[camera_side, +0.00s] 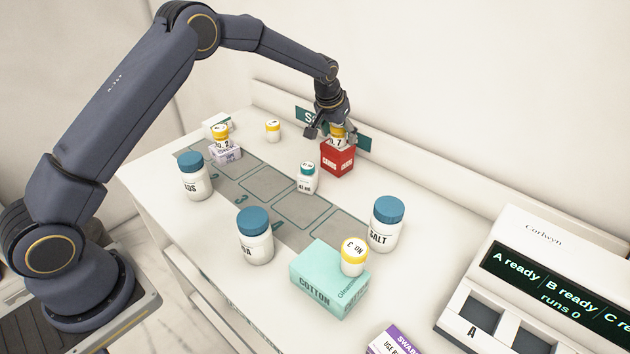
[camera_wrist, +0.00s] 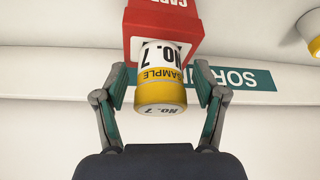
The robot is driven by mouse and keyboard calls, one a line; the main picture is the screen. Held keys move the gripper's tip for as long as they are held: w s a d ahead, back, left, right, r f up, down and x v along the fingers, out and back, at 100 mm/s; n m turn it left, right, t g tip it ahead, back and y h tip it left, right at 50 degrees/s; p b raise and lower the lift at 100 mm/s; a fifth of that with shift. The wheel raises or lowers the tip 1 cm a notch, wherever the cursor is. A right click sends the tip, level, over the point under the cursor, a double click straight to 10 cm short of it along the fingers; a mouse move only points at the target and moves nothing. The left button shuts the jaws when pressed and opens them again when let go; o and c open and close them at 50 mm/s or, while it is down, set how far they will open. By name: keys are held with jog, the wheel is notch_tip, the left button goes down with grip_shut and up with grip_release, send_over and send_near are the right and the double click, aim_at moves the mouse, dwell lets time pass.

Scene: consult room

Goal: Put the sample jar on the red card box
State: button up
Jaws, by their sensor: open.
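The red card box (camera_side: 338,162) stands on the counter near the back wall, and its red side also shows in the wrist view (camera_wrist: 165,22). A sample jar with a yellow lid and the label "NO. 7" (camera_side: 338,141) sits upright on top of the red box. In the wrist view the jar (camera_wrist: 161,80) touches the box and lies between my fingers. My gripper (camera_wrist: 165,92) is open, with a gap visible on each side of the jar. In the side view my gripper (camera_side: 325,128) is at the jar's lid and partly hides it.
Other yellow-lidded jars stand on a lilac box (camera_side: 226,153), on the counter (camera_side: 273,131) and on a teal cotton box (camera_side: 330,280). Large blue-lidded jars (camera_side: 255,236) stand nearer the front.

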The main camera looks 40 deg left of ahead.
jog(key=shift+r, duration=0.1)
jog(key=shift+s+r, duration=0.1)
jog(key=shift+r, duration=0.25)
jog(key=s+r, duration=1.3)
jog(key=r, duration=0.5)
jog(key=s+d+m+t, duration=0.1)
jog(key=s, duration=2.7)
jog(key=shift+s+m+h, duration=0.3)
jog(key=shift+s+m, duration=0.1)
